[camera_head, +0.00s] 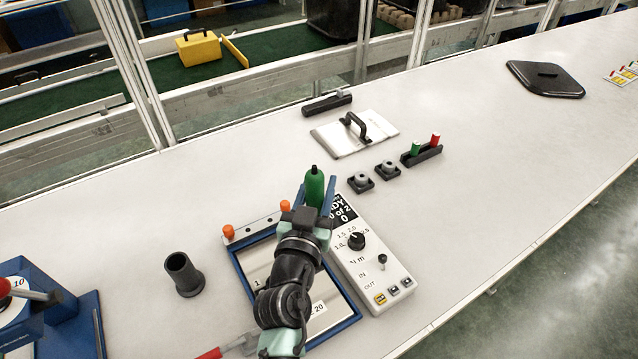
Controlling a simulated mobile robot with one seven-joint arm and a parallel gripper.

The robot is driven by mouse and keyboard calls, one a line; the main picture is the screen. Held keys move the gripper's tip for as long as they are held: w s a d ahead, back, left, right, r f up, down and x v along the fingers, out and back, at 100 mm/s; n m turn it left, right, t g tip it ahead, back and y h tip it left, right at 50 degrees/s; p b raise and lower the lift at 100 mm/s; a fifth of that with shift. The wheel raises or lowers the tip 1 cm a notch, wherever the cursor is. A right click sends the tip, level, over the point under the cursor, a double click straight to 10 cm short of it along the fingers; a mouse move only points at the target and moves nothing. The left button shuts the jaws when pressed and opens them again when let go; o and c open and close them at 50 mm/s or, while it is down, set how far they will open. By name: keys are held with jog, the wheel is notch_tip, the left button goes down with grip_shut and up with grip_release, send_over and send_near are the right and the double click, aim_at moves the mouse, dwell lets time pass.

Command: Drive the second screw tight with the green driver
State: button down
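My gripper (308,212) is shut on the green driver (314,188), which stands roughly upright with a black tip on top. Its lower end is hidden by the gripper. Below and beside it is a blue-framed plate (243,274), with two orange-topped posts at its far edge, one on the left (228,232) and one on the right (285,206). Small dark spots show on the far strip between the posts; I cannot tell which are screws. A white control box (370,272) stands right of the frame, its display partly hidden and showing "of 2" and "0".
A black cup (183,274) stands left of the frame. Two small black holders (361,183) (388,170) and a rack (422,155) with green and red handles lie to the right. A handled metal plate (340,138) lies behind. A blue device (78,310) stands at left. The bench's right is mostly clear.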

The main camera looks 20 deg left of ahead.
notch_tip(320, 180, down, 6)
jog(key=b, duration=0.7)
jog(key=shift+b, duration=0.35)
jog(key=shift+s+f+b, duration=0.1)
jog(key=shift+f+b, duration=1.05)
jog(key=shift+b, duration=0.7)
dwell(2.9)
